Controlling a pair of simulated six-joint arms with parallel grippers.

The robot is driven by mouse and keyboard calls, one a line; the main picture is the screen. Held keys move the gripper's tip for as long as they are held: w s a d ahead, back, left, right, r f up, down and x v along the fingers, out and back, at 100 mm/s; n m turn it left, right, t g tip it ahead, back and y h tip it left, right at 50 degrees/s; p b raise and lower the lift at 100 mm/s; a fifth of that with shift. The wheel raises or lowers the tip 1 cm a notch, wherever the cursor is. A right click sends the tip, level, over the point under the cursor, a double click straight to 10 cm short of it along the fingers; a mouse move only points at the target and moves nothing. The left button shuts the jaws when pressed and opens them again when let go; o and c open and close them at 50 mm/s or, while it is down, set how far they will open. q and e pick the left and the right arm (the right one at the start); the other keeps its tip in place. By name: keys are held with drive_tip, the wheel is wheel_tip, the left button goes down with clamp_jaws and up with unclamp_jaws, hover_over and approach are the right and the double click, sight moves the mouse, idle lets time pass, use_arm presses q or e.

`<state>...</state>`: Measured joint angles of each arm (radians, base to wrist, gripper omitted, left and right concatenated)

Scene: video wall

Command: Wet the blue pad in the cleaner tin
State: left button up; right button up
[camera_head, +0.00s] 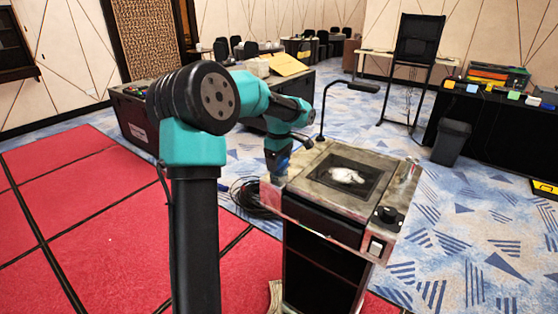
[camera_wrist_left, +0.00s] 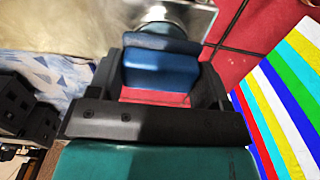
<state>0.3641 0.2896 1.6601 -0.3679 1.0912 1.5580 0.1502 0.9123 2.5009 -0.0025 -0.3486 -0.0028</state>
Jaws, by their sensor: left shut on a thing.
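The blue pad (camera_wrist_left: 160,72) sits between the two dark fingers of my left gripper (camera_wrist_left: 160,88) in the left wrist view. My left gripper (camera_head: 278,160) is shut on it, at the left edge of the lectern top in the head view; a little blue shows there. A pale, shiny round shape (camera_wrist_left: 172,12) lies just beyond the pad in the wrist view. It may be the cleaner tin, but it is cut off by the frame, and I cannot tell whether the pad touches it. My right gripper is not in view.
The lectern top (camera_head: 310,200) holds a dark panel (camera_head: 374,193) with a white crumpled thing (camera_head: 347,175), a black knob-like object (camera_head: 388,214) and a thin bent lamp (camera_head: 322,115). Cables (camera_head: 250,197) lie beside it. A colour-striped panel (camera_wrist_left: 290,90) stands at right in the wrist view.

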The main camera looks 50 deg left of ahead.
sight(279, 160)
use_arm(q)
drive_tip(key=shift+f, duration=0.65)
idle(2.0)
drive_tip(key=shift+r, duration=3.6)
